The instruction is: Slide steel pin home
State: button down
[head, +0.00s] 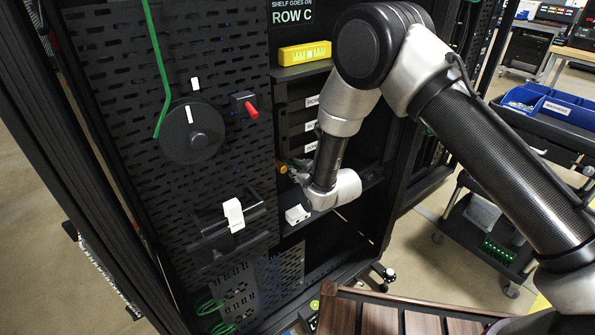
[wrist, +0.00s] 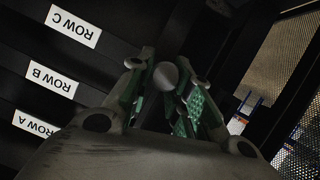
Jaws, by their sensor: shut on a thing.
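My gripper (wrist: 168,88) is shut in the wrist view, with its green-padded fingers around a round grey end, seemingly the steel pin (wrist: 166,75). The rest of the pin is hidden behind the fingers and in shadow. In the head view my gripper (head: 292,168) is at the rack's front, just below the row labels, and is partly hidden by my wrist. A small orange-brown round piece (head: 281,168) shows at its fingertips by the rack post. I cannot tell how deep the pin sits.
Row labels, including ROW B (wrist: 52,79), mark the dark rack. A yellow block (head: 304,53) sits on a shelf above. A white block (head: 297,214) is below my gripper.

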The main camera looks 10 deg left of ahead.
jog(key=shift+a, duration=0.1)
jog(key=c, duration=1.2)
grip_release()
jog(key=shift+w, duration=0.1)
jog(key=v, duration=1.2)
jog(key=shift+f, duration=0.1)
